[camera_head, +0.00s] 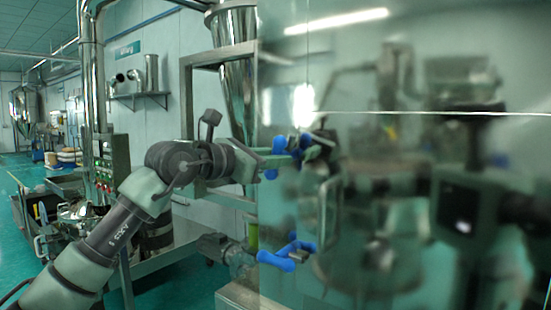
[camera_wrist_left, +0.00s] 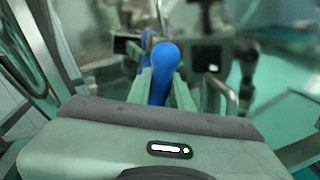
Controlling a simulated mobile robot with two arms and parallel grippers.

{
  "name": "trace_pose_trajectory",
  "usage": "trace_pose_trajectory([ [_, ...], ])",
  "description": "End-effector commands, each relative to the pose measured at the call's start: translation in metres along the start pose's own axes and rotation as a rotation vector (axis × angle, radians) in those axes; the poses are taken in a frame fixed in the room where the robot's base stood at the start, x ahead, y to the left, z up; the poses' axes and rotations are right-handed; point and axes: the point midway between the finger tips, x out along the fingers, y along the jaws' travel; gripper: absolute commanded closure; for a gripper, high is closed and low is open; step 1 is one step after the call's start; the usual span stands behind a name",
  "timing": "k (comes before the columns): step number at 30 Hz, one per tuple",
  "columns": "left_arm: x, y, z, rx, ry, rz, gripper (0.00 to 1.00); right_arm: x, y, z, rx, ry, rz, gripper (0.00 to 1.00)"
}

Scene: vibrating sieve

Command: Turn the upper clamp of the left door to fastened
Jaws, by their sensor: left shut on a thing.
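The left door (camera_head: 380,215) is a large glossy, see-through panel filling the right half of the head view. The upper clamp (camera_head: 279,145) has a blue handle and sits near the door's left edge. My left gripper (camera_head: 283,157) is shut on this handle, coming from the left. In the left wrist view, the blue handle of the upper clamp (camera_wrist_left: 163,68) stands between the two fingers of my left gripper (camera_wrist_left: 162,90). The clamp's metal part is largely hidden. The lower clamp (camera_head: 276,261), also blue, is below and apart from the gripper. My right gripper is not in view.
A door handle (camera_head: 329,205) is on the panel right of the clamps. Blurred reflections cover the panel. A steel frame and hopper (camera_head: 232,75) stand behind my left arm.

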Motion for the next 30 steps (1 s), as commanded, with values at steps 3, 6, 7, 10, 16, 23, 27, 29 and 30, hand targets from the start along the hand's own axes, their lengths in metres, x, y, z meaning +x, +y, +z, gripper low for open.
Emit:
trace_pose_trajectory([
  [3,-0.0005,0.0004,0.0010,0.111,0.022,0.001,1.00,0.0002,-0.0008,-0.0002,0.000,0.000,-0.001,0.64],
  [6,-0.0007,0.0004,0.0010,0.204,0.040,0.002,1.00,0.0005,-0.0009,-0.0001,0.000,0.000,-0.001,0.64],
  [7,-0.0006,0.0002,0.0008,0.233,0.046,0.001,1.00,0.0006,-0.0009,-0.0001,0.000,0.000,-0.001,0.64],
  [10,-0.0005,-0.0002,0.0006,0.326,0.065,0.001,1.00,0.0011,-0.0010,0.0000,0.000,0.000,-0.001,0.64],
  [16,-0.0003,-0.0009,0.0007,0.513,0.101,0.001,1.00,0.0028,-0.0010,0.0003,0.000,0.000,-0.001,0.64],
  [23,-0.0001,-0.0014,-0.0002,0.727,0.144,0.001,1.00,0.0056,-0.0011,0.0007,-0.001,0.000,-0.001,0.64],
  [27,-0.0001,-0.0016,-0.0005,0.854,0.169,0.001,1.00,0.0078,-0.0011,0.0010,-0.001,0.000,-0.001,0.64],
  [29,-0.0001,-0.0016,-0.0008,0.905,0.180,0.001,1.00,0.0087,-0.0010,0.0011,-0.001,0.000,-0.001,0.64],
  [30,-0.0001,-0.0017,-0.0008,0.937,0.187,0.001,1.00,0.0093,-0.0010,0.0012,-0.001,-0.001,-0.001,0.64],
])
